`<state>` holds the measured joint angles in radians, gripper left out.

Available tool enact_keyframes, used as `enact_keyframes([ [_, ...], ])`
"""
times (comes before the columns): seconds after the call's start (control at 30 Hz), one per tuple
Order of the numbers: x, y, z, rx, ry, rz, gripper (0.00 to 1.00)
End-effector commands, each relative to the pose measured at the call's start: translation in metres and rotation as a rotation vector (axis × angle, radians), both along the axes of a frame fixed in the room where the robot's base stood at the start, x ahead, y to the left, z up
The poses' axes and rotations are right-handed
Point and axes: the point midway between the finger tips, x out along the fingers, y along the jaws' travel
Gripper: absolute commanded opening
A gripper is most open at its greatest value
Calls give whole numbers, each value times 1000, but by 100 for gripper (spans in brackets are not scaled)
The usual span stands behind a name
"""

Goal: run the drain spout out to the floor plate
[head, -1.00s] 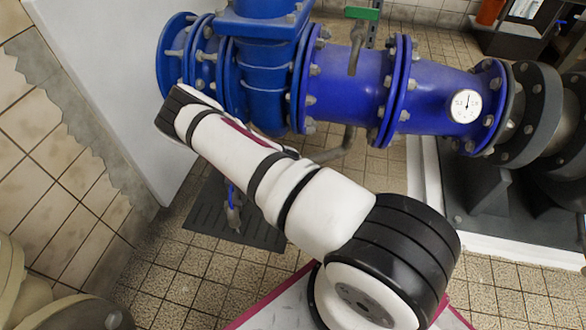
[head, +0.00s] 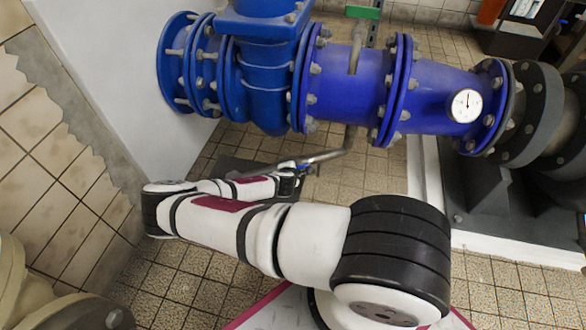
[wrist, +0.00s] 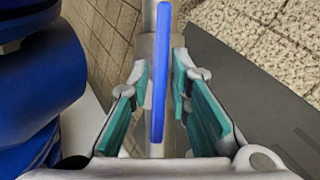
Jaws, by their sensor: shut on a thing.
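The drain spout is a thin grey pipe (head: 328,155) that comes down below the blue main and bends left, low over the floor. It also shows in the wrist view (wrist: 149,17), running away between the fingers. A blue lever (wrist: 160,75) lies along it there. My gripper (head: 296,172) is at the spout, with teal pads on both sides in the wrist view (wrist: 157,105). It is shut on the spout; the exact contact is partly hidden. The dark floor plate (head: 230,164) lies behind my forearm, mostly covered; it shows at right in the wrist view (wrist: 250,75).
The blue flanged main (head: 345,80) with a round gauge (head: 464,105) crosses above. A white wall panel (head: 110,60) stands at left. A grey pump (head: 535,115) on a raised plinth stands at right. Tiled floor (head: 375,170) is bare between the plate and the plinth.

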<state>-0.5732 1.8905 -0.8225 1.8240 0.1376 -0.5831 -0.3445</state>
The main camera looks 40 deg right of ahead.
Motion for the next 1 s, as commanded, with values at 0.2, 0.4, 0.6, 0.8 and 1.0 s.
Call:
enact_keyframes([
  [0.2,-1,-1,0,-31,11,31,0],
  [0.4,-1,-1,0,-36,13,36,0],
  [0.6,-1,-1,0,-35,12,36,0],
  [0.8,-1,-1,0,-35,11,35,30],
  [1.0,-1,0,0,-34,11,36,30],
])
